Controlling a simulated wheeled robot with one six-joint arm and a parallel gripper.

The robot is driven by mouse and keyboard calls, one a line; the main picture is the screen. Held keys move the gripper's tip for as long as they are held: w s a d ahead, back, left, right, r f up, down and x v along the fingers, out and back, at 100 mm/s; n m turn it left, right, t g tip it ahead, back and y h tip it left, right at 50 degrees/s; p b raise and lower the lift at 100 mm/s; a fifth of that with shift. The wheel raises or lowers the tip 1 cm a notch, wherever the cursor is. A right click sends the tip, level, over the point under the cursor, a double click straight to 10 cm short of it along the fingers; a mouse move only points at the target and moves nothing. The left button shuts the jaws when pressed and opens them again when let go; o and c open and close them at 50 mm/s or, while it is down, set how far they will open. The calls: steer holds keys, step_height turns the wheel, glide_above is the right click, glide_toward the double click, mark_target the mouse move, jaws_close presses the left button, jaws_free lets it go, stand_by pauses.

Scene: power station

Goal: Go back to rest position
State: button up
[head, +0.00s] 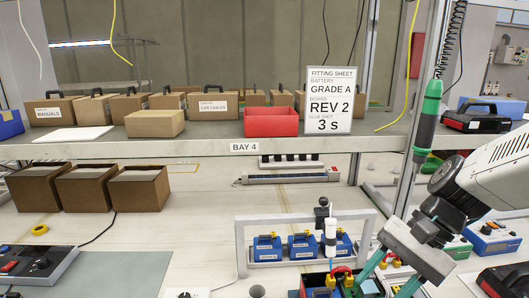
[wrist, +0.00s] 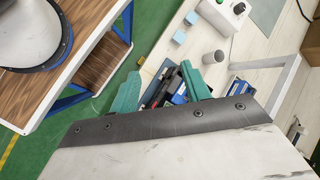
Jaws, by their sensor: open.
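My gripper (head: 382,284) is at the lower right of the head view, with its two teal fingers spread and pointing down over the bench. In the wrist view my gripper (wrist: 160,88) also shows open. I see nothing held between the fingers. Behind and below them, a container with blue and dark items (wrist: 172,90) lies in view; part of it is hidden by the fingers. My arm reaches in from the right side of the head view.
A rack holds blue batteries (head: 302,246) just left of my gripper. The shelf (head: 200,149) carries cardboard boxes, a red bin (head: 271,121) and a fitting sheet (head: 330,100).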

steer(key=s+d+r+n+t+h, duration=0.3)
steer(key=s+d+r+n+h, duration=0.2)
steer(key=s+d+n+h, duration=0.1)
steer(key=shift+s+r+n+h, duration=0.25)
steer(key=shift+s+n+h, duration=0.35)
steer(key=shift+s, duration=0.65)
